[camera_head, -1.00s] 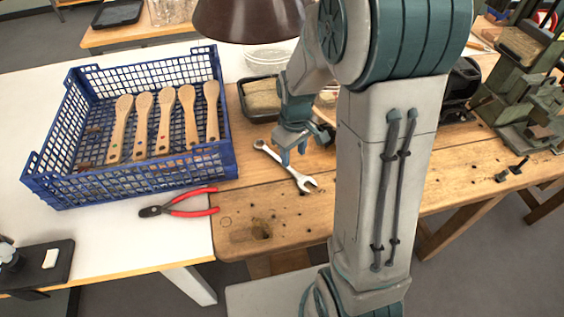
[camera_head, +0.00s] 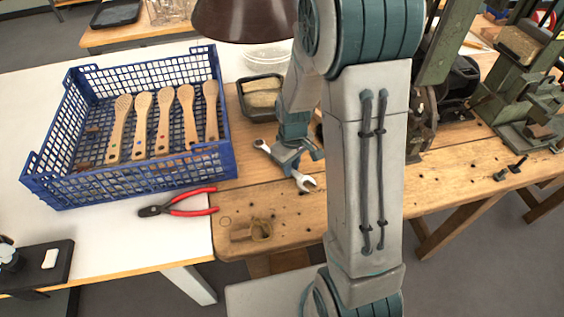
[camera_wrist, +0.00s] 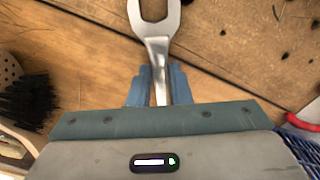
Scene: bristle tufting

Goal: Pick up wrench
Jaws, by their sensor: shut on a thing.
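The wrench (camera_head: 304,183) is a silver open-ended spanner on the wooden bench, by the bench's left part. In the head view its open jaw points to the lower right and its other end (camera_head: 262,146) shows at the upper left. My gripper (camera_head: 291,164) is over the middle of the wrench, pointing down. In the wrist view the blue fingers of my gripper (camera_wrist: 159,88) are on both sides of the wrench shaft, shut on it. The open jaw (camera_wrist: 157,22) sticks out ahead of the fingers. Whether the wrench touches the bench is unclear.
A blue crate (camera_head: 140,178) with several wooden brush handles stands on the white table at left. Red-handled pliers (camera_head: 180,203) lie in front of it. A dark tray (camera_head: 262,115) sits behind the wrench. Green machines (camera_head: 520,85) stand at right. The bench front (camera_head: 285,225) is mostly clear.

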